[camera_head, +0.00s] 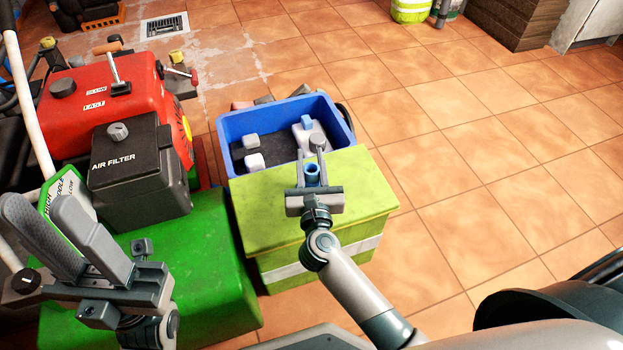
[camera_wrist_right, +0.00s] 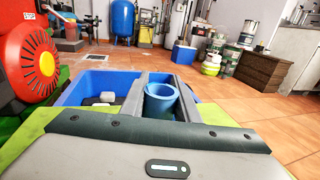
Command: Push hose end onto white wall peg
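My right gripper (camera_head: 310,160) is above the lime-green box, with a finger on each side of a small blue cup-shaped piece (camera_head: 312,175). Both fingers appear to touch its sides; the same blue piece (camera_wrist_right: 162,103) shows between the fingers in the right wrist view, open end up. I cannot tell whether it is the hose end. My left gripper (camera_head: 42,207) is at the lower left, its fingers apart with nothing seen between them. A white curved tube (camera_head: 28,100) runs down the far left; I cannot tell what it belongs to. I see no white wall peg.
A blue crate (camera_head: 232,122) with white items stands behind the lime-green box (camera_head: 360,190). A red machine (camera_head: 85,95), a black air filter housing (camera_head: 135,170) and a green block (camera_head: 210,270) fill the left.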

